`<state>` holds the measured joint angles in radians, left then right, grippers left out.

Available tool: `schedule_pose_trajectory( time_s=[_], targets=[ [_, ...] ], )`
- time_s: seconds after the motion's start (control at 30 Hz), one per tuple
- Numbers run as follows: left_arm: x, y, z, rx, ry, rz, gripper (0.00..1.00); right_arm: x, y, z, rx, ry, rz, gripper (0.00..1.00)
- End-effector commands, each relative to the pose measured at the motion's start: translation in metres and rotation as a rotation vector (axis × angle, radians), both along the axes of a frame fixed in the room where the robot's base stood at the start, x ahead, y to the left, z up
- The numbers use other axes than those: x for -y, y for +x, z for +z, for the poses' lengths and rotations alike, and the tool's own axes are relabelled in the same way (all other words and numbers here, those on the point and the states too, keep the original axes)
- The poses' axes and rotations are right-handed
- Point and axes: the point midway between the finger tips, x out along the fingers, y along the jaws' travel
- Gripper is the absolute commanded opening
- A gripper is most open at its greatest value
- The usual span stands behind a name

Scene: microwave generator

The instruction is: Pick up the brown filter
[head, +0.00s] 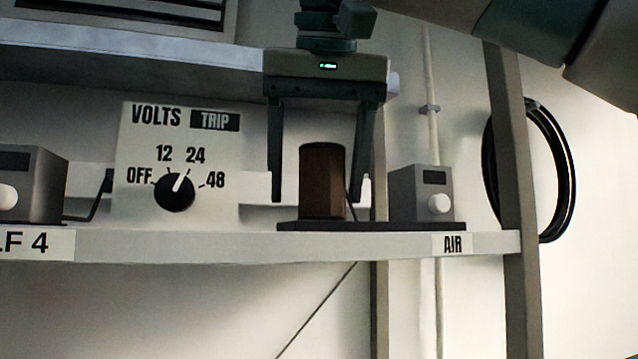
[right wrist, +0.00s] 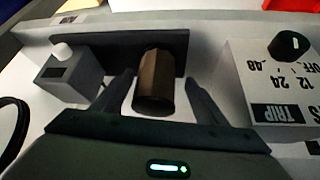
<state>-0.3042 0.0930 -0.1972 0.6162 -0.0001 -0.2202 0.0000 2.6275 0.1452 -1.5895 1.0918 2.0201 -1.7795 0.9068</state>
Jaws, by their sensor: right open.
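The brown filter (head: 322,182) is a dark-topped upright cylinder standing on a thin black base on the shelf. My right gripper (head: 326,198) comes down from above in the head view, with its two fingers apart, one on each side of the filter. In the right wrist view the filter (right wrist: 154,82) shows between the two open fingers (right wrist: 158,92), with a gap on each side. I see no finger contact with it. My left gripper is not in view.
A grey box with a white knob (head: 420,193) stands close right of the filter. A white VOLTS panel (head: 140,205) with a black dial stands to the left. The shelf edge (head: 330,247) runs below. A black cable coil (head: 565,170) hangs at the right.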

Motion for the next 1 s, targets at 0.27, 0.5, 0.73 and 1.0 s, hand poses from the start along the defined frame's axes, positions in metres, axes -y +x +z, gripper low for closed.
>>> schedule_pose_trajectory(
  time_s=[0.27, 0.5, 0.73, 1.0],
  targets=[
    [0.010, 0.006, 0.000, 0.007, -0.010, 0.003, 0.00, 0.001, 0.000, 0.000, 0.000, 0.001, -0.001, 0.21],
    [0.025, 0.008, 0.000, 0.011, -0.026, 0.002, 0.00, 0.001, 0.000, 0.000, 0.000, 0.001, -0.001, 0.20],
    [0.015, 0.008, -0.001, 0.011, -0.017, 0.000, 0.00, 0.000, 0.000, 0.005, 0.001, 0.001, -0.002, 0.20],
    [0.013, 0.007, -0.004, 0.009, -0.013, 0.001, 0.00, 0.000, 0.000, 0.023, 0.000, 0.003, -0.001, 0.20]
  ],
)
